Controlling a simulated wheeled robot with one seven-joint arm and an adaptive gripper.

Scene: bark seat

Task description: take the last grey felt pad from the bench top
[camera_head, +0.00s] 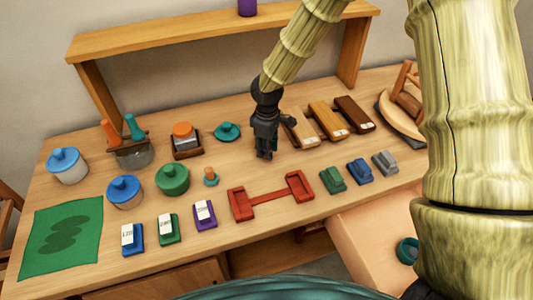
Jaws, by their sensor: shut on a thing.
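My gripper (265,154) points down over the middle of the bench top (310,226), just left of a row of wooden blocks. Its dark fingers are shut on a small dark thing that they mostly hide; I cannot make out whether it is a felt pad. I cannot tell whether the fingertips touch the bench. No flat grey pad shows clearly on the bare bench. A grey block-like piece (385,162) lies at the right, beside similar blue (359,171) and green (332,179) ones.
A wooden shelf (200,36) spans the back. Lidded pots, including a green one (172,179), stand at the left near a green mat (60,240). A red frame (270,196) lies in front of my gripper. Wooden blocks (325,120) stand close on its right.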

